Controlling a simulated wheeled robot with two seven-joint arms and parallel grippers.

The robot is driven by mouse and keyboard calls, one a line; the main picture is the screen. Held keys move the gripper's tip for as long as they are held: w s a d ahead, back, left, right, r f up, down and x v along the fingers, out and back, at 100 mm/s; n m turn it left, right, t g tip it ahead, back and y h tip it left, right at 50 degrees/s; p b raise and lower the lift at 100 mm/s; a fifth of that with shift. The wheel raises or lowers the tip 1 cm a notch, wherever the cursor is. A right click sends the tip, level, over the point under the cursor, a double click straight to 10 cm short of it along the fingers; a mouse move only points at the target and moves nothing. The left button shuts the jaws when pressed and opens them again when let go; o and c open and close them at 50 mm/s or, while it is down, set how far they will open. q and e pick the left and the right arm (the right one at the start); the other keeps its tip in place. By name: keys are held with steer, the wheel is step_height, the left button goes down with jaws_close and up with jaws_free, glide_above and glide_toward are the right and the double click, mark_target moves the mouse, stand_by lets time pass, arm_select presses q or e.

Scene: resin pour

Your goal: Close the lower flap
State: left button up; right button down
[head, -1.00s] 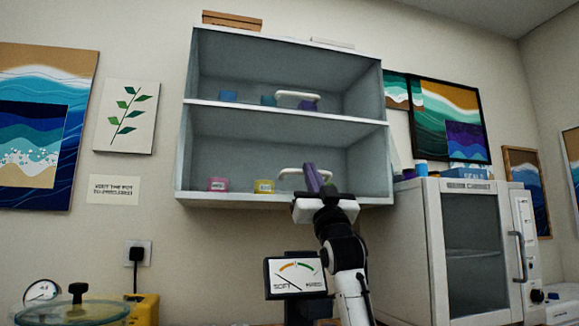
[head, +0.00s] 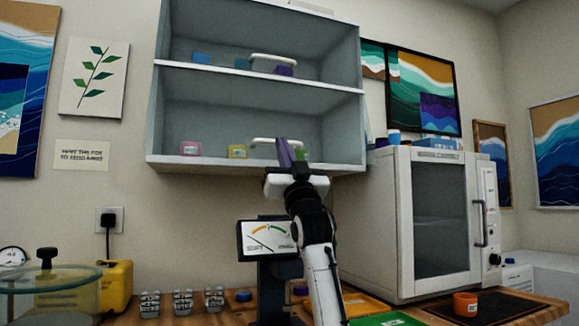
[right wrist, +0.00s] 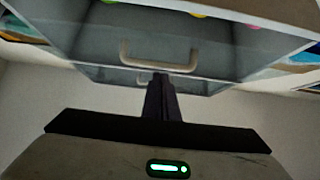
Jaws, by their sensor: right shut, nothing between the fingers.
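A white wall cabinet (head: 258,79) with two compartments hangs in the upper middle of the head view. A pale bar handle (head: 262,141) shows at its lower compartment, and another handle (head: 272,57) at the upper one. I see no clear flap panel, so I cannot tell the lower flap's angle. My right gripper (head: 285,143) points up at the lower handle, partly covering its right end; I cannot tell whether it touches. In the right wrist view the shut, empty fingers (right wrist: 160,82) point at a beige handle (right wrist: 158,58). My left gripper is not in view.
Small pink (head: 190,149) and yellow (head: 237,152) containers stand in the lower compartment. A white curing cabinet (head: 385,230) stands at the right on the wooden bench. A gauge (head: 268,239), small cups (head: 183,301) and a glass-topped pot (head: 48,278) are below.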

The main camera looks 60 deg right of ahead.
steer(key=b+v, duration=0.1)
steer(key=v, duration=0.9)
steer(key=s+a+r+m+g+y+p, duration=0.25)
steer(key=r+m+g+p, duration=0.2)
steer(key=m+p, duration=0.65)
steer(key=s+a+r+m+g+y+p, duration=0.1)
steer(key=s+r+m+g+y+p, duration=0.4)
steer(key=p, duration=1)
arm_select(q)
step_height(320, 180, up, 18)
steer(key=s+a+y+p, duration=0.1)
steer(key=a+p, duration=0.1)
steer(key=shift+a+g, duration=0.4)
arm_select(e)
steer(key=w+d+m+t+h, duration=0.1)
steer(key=w+d+t, duration=0.1)
steer(key=w+d, duration=0.6)
steer(key=w, duration=0.5)
steer(key=shift+m, duration=0.4)
steer(key=shift+d+h, duration=0.1)
steer(key=shift+h, duration=0.15)
